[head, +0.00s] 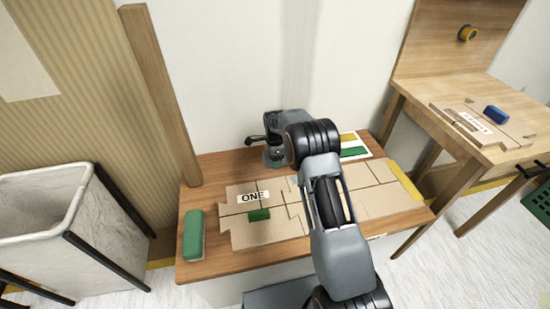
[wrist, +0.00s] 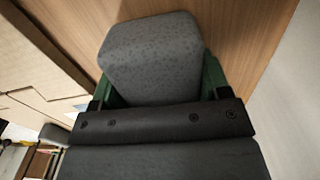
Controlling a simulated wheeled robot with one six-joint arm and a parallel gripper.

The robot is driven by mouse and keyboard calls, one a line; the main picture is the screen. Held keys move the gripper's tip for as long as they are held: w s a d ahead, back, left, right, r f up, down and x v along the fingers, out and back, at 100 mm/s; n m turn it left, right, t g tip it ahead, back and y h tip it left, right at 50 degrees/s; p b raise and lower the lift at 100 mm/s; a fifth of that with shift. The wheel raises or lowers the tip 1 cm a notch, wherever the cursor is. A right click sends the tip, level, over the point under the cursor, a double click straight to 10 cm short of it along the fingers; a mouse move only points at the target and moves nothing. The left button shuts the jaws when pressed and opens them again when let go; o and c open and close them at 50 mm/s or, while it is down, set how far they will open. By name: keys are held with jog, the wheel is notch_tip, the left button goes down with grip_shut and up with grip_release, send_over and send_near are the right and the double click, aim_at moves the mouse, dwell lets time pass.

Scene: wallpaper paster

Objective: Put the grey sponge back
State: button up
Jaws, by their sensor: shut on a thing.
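The grey sponge (wrist: 150,55), a speckled rounded block, fills the upper middle of the wrist view. My gripper (wrist: 155,92) is shut on it, with green parts showing at both its sides. In the head view my gripper (head: 274,156) is over the back middle of the wooden table (head: 215,168), near the wall. The sponge cannot be told apart from the gripper there. Brown table top shows beyond the sponge in the wrist view. I cannot tell whether the sponge touches it.
Flat tan panels (head: 275,228) with a "ONE" label (head: 254,196) cover the table's middle. A green block (head: 193,236) lies at the left edge and a small green piece (head: 259,214) on the panels. A wooden post (head: 160,90) stands back left; a bin (head: 70,225) stands left.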

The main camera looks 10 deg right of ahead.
jog(key=o, duration=0.9)
jog(key=shift+f, duration=0.1)
jog(key=shift+o, duration=0.2)
jog(key=shift+f+b, duration=0.1)
jog(key=shift+b, duration=0.2)
notch_tip(320, 180, up, 14)
jog(key=p, duration=0.5)
jog(key=s+r+n, duration=0.5)
jog(key=s+r, duration=0.2)
jog(key=s+r+n+t, duration=0.3)
jog(key=s+n, duration=1.1)
jog(key=s, duration=1.1)
notch_tip(320, 180, up, 26)
jog(key=p, duration=2.5)
jog(key=shift+s+d+t, duration=0.2)
jog(key=shift+s+t, duration=0.1)
